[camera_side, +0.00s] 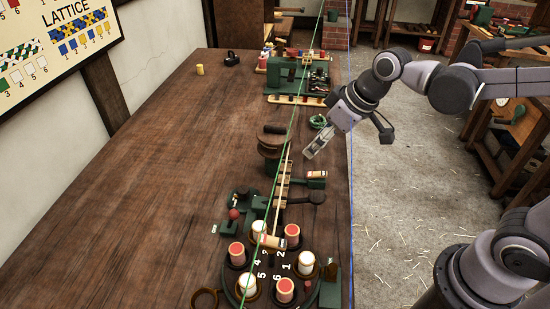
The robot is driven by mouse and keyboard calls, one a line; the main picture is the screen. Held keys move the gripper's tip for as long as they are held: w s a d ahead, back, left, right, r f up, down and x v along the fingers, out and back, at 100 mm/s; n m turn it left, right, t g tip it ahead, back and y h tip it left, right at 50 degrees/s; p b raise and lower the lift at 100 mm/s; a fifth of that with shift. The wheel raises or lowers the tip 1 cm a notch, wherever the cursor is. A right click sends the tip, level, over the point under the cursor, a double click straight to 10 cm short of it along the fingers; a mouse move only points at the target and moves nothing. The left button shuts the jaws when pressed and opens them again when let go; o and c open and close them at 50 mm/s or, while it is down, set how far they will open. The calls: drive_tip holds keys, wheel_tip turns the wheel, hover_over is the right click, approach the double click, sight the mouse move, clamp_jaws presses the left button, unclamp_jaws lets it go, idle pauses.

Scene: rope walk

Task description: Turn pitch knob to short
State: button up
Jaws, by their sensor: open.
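My gripper (309,154) hangs open and empty above the right side of the wooden bench. It is to the right of the dark round post and points down and left. I cannot tell for certain which part is the pitch knob. A dark knob-like part (318,197) sits beside a small labelled block (316,175) near the bench's right edge, below my gripper in the picture. A red ball-topped lever (234,213) stands on a green bracket to the left. The labels are too small to read, so the setting "short" cannot be made out.
A numbered round plate (272,262) with several red and white bobbins fills the front. A dark post (272,147) and a pale slatted rail (283,195) stand behind it. A green machine (285,75) is at the back. A green line runs lengthwise. The bench's left side is mostly clear.

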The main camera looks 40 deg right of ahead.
sight(243, 189)
drive_tip(key=w+a+f+n+g+y, duration=0.1)
drive_tip(key=w+a+f+n+g, duration=0.1)
drive_tip(key=w+a+f+n, duration=0.55)
drive_tip(key=shift+w+a+f+m, duration=0.55)
drive_tip(key=shift+a+f, duration=0.4)
drive_tip(key=shift+f, duration=0.5)
drive_tip(key=shift+w+a+f+m, duration=0.35)
drive_tip(key=shift+w+a+f, duration=0.5)
drive_tip(key=shift+f, duration=0.6)
drive_tip(key=shift+w+a+f+m, duration=0.5)
drive_tip(key=shift+a+f, duration=0.55)
drive_tip(key=shift+f, duration=0.4)
clamp_jaws()
